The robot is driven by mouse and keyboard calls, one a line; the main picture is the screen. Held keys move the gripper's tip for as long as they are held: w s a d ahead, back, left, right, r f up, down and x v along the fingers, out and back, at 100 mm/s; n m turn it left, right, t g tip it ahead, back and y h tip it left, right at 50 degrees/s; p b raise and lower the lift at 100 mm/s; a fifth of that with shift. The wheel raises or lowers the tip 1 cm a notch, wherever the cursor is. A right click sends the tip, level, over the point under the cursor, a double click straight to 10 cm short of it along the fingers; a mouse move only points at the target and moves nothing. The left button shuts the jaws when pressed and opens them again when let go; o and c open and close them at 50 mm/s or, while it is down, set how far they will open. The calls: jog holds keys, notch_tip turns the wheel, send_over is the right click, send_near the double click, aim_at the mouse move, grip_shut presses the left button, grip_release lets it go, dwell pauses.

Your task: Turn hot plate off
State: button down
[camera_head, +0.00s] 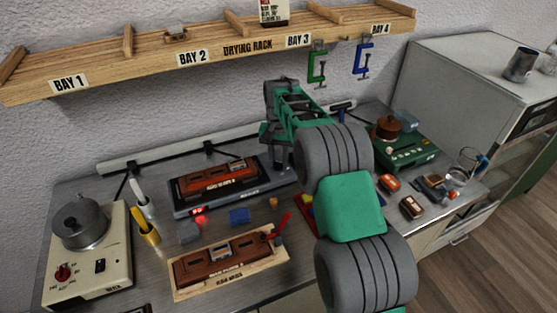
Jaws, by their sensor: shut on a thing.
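A cream hot plate box (112,240) stands at the far left with a grey lidded pot (80,222) on top. A red dial (64,273) and a black switch (100,265) are on its front; their settings are too small to read. A green unit (408,151) with a brown pot (388,128) on it stands at the right. My gripper (270,136) is over the back middle of the bench, apart from both units. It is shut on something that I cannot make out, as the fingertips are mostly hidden.
A drying rack (222,50) with labelled bays runs along the wall above. Two wooden assemblies lie mid-bench, one on a dark tray (180,207) and one on a wooden board (190,290). Yellow and white tools (148,228) stand beside the cream box. Small brown blocks (412,207) lie at right.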

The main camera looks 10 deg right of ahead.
jog(key=n, duration=1.2)
jog(key=shift+n, duration=0.4)
jog(key=n, duration=1.1)
jog(key=shift+n, duration=0.4)
jog(key=c, duration=1.1)
grip_release()
